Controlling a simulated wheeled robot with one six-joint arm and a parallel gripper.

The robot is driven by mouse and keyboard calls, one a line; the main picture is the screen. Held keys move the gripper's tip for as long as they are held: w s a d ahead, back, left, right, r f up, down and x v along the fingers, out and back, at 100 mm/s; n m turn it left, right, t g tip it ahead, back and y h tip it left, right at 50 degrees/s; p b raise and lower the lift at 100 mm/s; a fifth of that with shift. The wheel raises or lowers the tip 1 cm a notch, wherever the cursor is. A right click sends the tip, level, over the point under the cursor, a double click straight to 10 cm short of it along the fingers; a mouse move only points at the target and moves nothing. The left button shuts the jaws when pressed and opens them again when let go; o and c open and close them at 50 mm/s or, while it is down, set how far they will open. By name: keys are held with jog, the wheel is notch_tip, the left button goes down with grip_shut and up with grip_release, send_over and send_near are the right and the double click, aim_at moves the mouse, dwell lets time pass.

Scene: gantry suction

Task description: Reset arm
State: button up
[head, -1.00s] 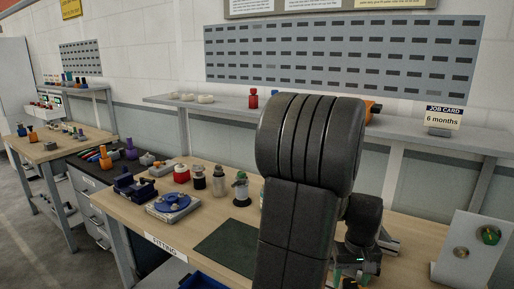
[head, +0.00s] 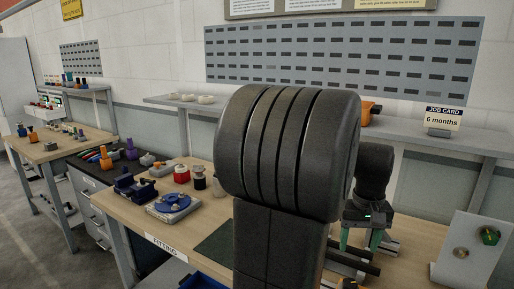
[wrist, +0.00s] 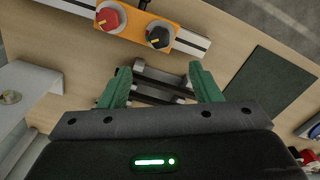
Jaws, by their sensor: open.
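My gripper (head: 362,240) is over the right part of the fitting bench (head: 150,219), partly hidden in the head view by my own dark arm. In the wrist view its two green fingers (wrist: 160,88) stand wide apart with nothing held between them. Below and beyond the fingers is a dark metal fixture with parallel bars (wrist: 165,82). I cannot tell the exact height of the fingers above it.
An orange block with a red knob (wrist: 107,18) and a black knob (wrist: 160,35) lies beyond the fingers. A dark mat (wrist: 270,80) lies to the right. A blue round fixture (head: 173,202) and a grey panel (head: 473,250) stand on the bench. A shelf (head: 420,133) runs behind.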

aim_at(350, 282)
notch_tip(350, 282, down, 12)
jog(key=shift+f, duration=0.25)
jog(key=shift+w+f+n, duration=0.1)
jog(key=shift+w+n, duration=0.05)
jog(key=shift+n, duration=0.95)
notch_tip(350, 282, up, 14)
notch_tip(350, 282, down, 13)
jog(key=m+p, duration=0.3)
jog(key=m, duration=0.1)
jog(key=shift+f, duration=0.15)
